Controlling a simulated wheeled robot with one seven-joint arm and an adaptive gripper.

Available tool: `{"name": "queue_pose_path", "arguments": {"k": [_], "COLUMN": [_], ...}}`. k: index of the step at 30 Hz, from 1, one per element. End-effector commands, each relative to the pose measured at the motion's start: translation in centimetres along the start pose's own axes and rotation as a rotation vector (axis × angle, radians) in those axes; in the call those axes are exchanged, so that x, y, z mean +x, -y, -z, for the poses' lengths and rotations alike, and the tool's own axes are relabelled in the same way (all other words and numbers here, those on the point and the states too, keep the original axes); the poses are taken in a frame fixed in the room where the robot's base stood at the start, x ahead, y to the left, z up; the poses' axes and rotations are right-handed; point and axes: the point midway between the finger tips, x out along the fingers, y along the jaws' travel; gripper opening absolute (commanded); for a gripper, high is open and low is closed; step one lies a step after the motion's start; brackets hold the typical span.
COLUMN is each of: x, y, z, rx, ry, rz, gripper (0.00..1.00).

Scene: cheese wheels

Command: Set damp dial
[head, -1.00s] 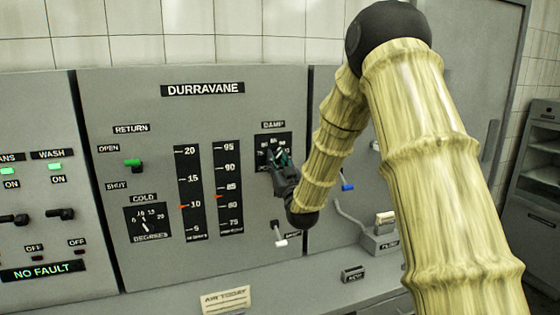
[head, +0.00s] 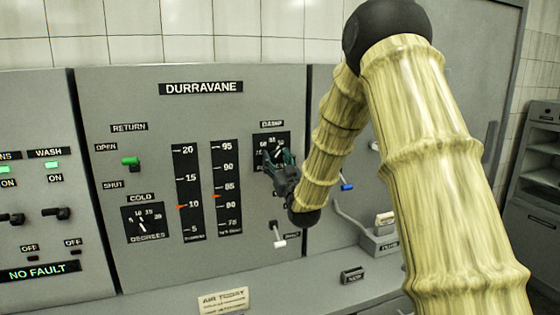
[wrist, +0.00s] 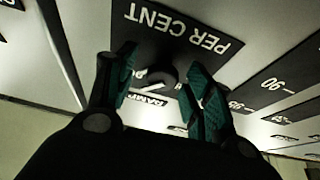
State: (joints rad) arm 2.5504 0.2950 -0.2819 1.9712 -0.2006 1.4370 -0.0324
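The damp dial (head: 283,143) is a black square plate under the DAMP label (head: 272,124) on the grey panel. My gripper (head: 280,160) is in front of the dial and covers its lower part. In the wrist view the dial shows upside down, with PER CENT lettering and a dark round knob (wrist: 160,77) with a pale pointer mark. My gripper's green-padded fingers (wrist: 161,90) stand apart on either side of the knob, with visible gaps. The pointer's reading is hidden in the head view and unclear in the wrist view.
Two vertical gauges (head: 187,195) stand left of the dial. A white-tipped lever (head: 279,240) is just below my gripper, and a blue-tipped lever (head: 346,187) is to the right. A cold dial (head: 146,222) and a green-tipped return lever (head: 131,161) are further left.

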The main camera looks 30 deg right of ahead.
Motion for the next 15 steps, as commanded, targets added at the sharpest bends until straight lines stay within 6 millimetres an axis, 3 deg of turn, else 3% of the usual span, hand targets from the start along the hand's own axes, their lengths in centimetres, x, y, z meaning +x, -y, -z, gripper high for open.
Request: {"name": "queue_pose_path", "arguments": {"k": [9, 15], "x": [-0.3, -2.7], "y": [0.1, 0.1], "z": [0.0, -0.1], "rx": [0.0, 0.001], "ry": [0.0, 0.002], "rz": [0.001, 0.001], "gripper": [0.52, 0.52]}}
